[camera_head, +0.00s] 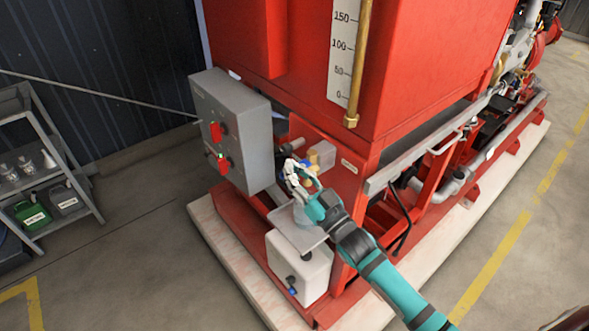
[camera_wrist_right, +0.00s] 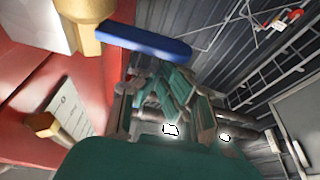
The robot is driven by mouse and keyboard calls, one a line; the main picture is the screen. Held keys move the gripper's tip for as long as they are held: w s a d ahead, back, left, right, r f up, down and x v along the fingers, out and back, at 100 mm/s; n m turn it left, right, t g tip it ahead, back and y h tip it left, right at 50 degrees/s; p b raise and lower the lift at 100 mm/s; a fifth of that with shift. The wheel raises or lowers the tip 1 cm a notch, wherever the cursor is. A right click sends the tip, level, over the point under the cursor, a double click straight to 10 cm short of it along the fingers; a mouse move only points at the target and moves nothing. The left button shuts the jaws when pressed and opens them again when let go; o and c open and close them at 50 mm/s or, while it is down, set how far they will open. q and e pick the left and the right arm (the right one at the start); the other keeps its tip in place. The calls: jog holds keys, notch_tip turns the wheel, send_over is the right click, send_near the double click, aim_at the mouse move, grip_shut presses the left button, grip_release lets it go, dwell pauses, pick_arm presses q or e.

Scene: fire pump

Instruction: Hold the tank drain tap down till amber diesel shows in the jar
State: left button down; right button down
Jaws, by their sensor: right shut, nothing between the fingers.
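The drain tap shows in the wrist view as a brass body (camera_wrist_right: 82,22) with a blue lever (camera_wrist_right: 145,42) that sticks out roughly level. In the head view the tap area at the tank's lower left corner is small and partly covered by my right gripper (camera_head: 297,178). My right gripper is shut and empty; in the wrist view its fingers (camera_wrist_right: 168,92) are close to the lever, and I cannot tell whether they touch it. A greyish jar (camera_head: 301,216) seems to stand on a plate under the gripper, partly hidden; its contents cannot be made out. My left gripper is not in view.
A grey control box (camera_head: 235,125) with red switches stands close left of the gripper. A white container (camera_head: 300,268) is below the plate. The red tank (camera_head: 420,70) rises behind. A shelf (camera_head: 50,160) with cans stands at far left. Floor at lower left is clear.

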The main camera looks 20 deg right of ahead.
jog(key=shift+f+n, duration=0.15)
jog(key=shift+n, duration=0.35)
jog(key=n+y+b, duration=0.1)
jog(key=n, duration=0.1)
jog(key=f+n+g+b, duration=0.1)
jog(key=n, duration=0.1)
jog(key=f+n+y, duration=0.1)
jog(key=shift+s+a+f+n+g+y+b, duration=0.1)
jog(key=shift+a+n+g+y+b, duration=0.2)
jog(key=shift+n+b, duration=0.1)
dwell(0.9)
